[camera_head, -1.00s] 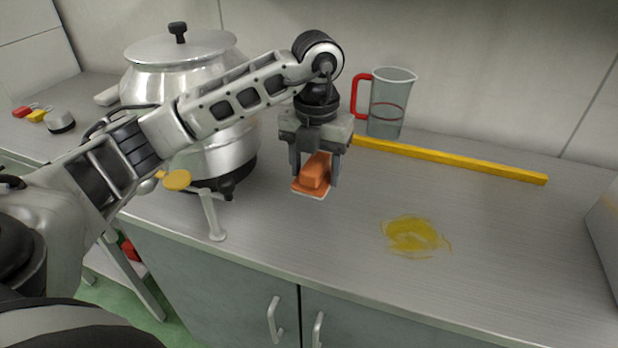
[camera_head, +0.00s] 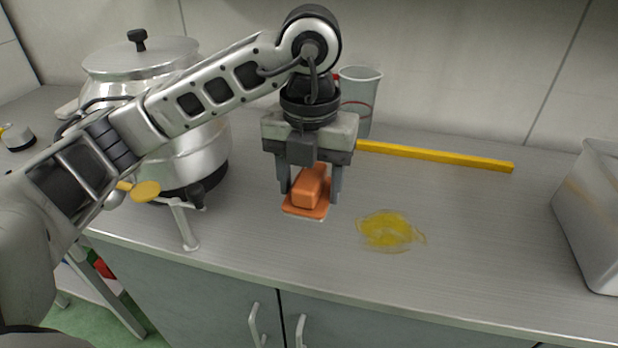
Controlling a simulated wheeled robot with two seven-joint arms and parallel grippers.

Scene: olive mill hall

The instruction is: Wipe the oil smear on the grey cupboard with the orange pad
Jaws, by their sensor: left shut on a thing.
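The orange pad (camera_head: 311,188) has a block-shaped grip on a flat base with a pale underside. My left gripper (camera_head: 310,185) points down and is shut on the pad's grip. The pad is over the worktop, left of the smear; I cannot tell its exact height. The yellow oil smear (camera_head: 389,230) lies on the top of the grey cupboard (camera_head: 440,285), fully in sight and apart from the pad. My right gripper is not in view.
A steel pot (camera_head: 195,150) with a lid and a tap stands left, behind my left arm. A jug (camera_head: 360,95) stands behind the gripper, partly hidden. A yellow bar (camera_head: 440,157) lies along the back. A metal bin (camera_head: 592,215) stands at right. Worktop around the smear is clear.

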